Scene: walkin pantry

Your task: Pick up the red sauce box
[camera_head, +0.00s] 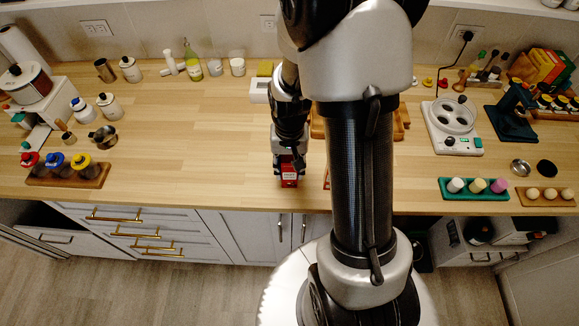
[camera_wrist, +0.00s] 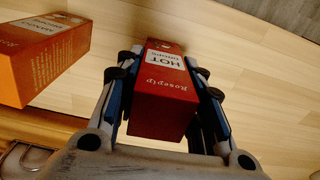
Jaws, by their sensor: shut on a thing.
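The red sauce box (camera_wrist: 164,95) is between the two fingers of my gripper (camera_wrist: 165,85) in the wrist view. It is dark red with a white label reading "HOT" and the word "Rosepip" on it. The fingers are shut on its two sides. In the head view the red box (camera_head: 289,175) is at my gripper (camera_head: 289,160), near the counter's front edge. I cannot tell whether the box's bottom touches the counter.
An orange-red box (camera_wrist: 45,55) stands left of my gripper in the wrist view. On the wooden counter (camera_head: 190,130) are a rack of jars (camera_head: 70,175) at left, a white appliance (camera_head: 453,125) and a green tray (camera_head: 475,190) at right.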

